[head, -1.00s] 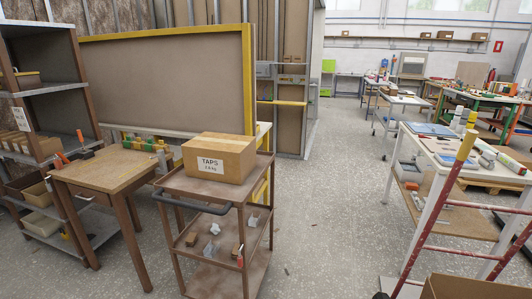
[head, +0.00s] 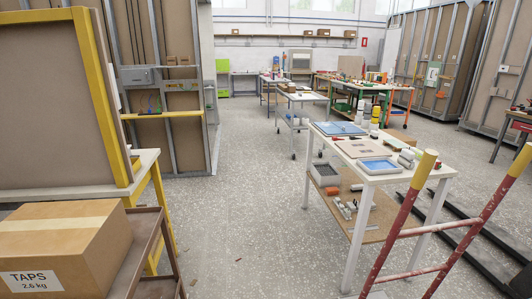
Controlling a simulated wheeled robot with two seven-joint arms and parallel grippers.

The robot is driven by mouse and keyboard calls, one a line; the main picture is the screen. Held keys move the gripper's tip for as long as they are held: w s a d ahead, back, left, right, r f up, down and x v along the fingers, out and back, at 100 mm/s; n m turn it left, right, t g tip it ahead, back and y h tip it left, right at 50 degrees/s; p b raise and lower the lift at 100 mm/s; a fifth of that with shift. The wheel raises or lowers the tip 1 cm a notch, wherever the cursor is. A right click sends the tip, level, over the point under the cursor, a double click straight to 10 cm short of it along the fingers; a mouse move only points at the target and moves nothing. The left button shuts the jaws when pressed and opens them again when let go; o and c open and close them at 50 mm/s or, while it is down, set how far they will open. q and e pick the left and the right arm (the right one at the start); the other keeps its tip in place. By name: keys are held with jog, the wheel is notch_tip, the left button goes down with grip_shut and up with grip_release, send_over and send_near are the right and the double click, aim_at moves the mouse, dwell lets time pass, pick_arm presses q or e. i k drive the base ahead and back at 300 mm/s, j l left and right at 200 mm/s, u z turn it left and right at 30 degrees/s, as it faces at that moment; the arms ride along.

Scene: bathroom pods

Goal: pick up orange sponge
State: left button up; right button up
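A small orange-red block (head: 332,190) lies on the lower shelf of the white table (head: 372,179) to the right of the middle. It may be the orange sponge, but it is too small to tell. It lies beside a grey crate (head: 325,174). Neither of my grippers shows in the head view.
A TAPS carton (head: 62,250) sits on a brown cart (head: 150,262) at the near left. A red and yellow ladder-like frame (head: 458,225) stands at the near right. Grey floor (head: 245,215) is clear between cart and white table. More tables (head: 300,97) stand farther back.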

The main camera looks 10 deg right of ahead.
aim_at(334, 191)
jog(key=i+z, duration=0.1)
jog(key=i, duration=1.55)
jog(key=i+z, duration=0.2)
jog(key=i, duration=0.25)
jog(key=i+j+z, duration=0.25)
jog(key=i, duration=0.2)
jog(key=i+j+z, duration=0.2)
jog(key=i, duration=0.2)
jog(key=i+z, duration=0.25)
jog(key=i, duration=0.25)
jog(key=i+z, duration=0.3)
jog(key=i, duration=0.2)
jog(key=i+j+z, duration=0.25)
jog(key=i, duration=0.2)
jog(key=i+j+z, duration=0.15)
jog(key=i+z, duration=0.15)
jog(key=i, duration=0.2)
